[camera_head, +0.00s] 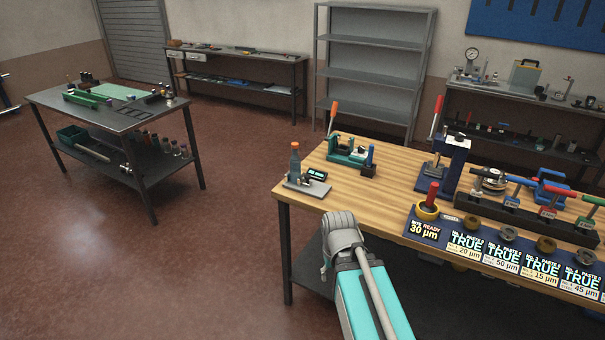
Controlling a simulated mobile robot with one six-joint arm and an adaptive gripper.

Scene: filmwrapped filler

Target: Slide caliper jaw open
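A small black device with a lit display (316,174) rests on a grey plate (318,190) at the near left corner of the wooden bench. It may be the caliper, but it is too small to make out its jaws or whether they are apart. My arm's teal and grey link rises from the bottom of the view, in front of the bench's front edge. No gripper fingers show.
The wooden bench (390,205) also carries a green fixture (345,150), a blue press stand (449,165), a yellow ring (428,212) with a red handle, and printed cards along the front. A second table (125,120) stands at left. Open floor lies between them.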

